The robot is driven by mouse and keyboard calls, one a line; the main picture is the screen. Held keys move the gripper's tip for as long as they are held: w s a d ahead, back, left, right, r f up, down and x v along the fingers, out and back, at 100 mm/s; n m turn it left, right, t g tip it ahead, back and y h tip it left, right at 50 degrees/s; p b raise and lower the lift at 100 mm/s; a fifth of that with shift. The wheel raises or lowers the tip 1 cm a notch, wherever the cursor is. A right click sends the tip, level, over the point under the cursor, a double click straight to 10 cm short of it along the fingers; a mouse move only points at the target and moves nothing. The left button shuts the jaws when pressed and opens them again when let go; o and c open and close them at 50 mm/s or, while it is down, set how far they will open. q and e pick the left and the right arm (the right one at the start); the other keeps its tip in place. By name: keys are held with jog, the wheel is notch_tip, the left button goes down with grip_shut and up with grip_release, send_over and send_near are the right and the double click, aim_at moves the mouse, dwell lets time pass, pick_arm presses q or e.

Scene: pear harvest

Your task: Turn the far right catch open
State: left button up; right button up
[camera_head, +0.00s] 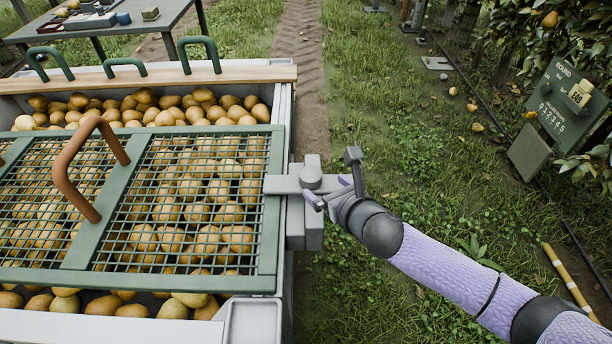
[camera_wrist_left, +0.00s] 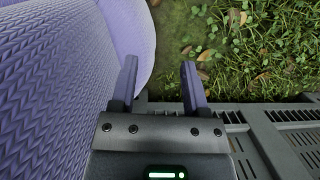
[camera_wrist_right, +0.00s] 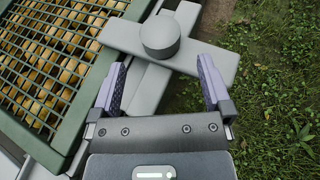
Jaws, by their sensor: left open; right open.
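The catch (camera_head: 292,184) is a grey flat bar with a round knob on the right wall of the pear bin. Its left end lies across the green frame (camera_head: 270,222) of the mesh lid. In the right wrist view the catch's knob (camera_wrist_right: 160,37) lies just beyond my fingertips, and the bar's right end runs behind the right finger. My right gripper (camera_head: 335,186) is open and empty at the right side of the catch; contact cannot be told. My left gripper (camera_wrist_left: 158,68) is open and empty, over grass beside a dark slatted edge, and is outside the head view.
Pears (camera_head: 150,240) fill the bin under the mesh. A brown handle (camera_head: 72,175) arches over the lid, and green handles (camera_head: 198,50) stand at the bin's far end. A table (camera_head: 150,20) stands behind. A sign (camera_head: 567,102) is at right. Grass right of the bin is open.

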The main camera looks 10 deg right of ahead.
aim_at(315, 180)
jog(key=b+x, duration=0.1)
jog(key=x, duration=0.1)
jog(key=b+x, duration=0.3)
jog(key=x, duration=0.2)
jog(key=shift+s+f, duration=0.1)
jog(key=shift+f, duration=0.2)
jog(key=shift+w+b, duration=0.3)
jog(key=shift+w, duration=0.15)
jog(key=shift+a+r, duration=0.1)
jog(key=shift+r, duration=0.05)
jog(key=shift+c, duration=0.4)
jog(key=c, duration=1.2)
grip_shut()
pick_arm(q)
jog(key=shift+g, duration=0.3)
jog(key=f, duration=0.1)
jog(key=s+f, duration=0.1)
jog(key=f, duration=0.1)
jog(key=s+f, duration=0.1)
jog(key=shift+s+d+f, duration=0.1)
jog(key=shift+s+f, duration=0.05)
jog(key=shift+f, duration=0.2)
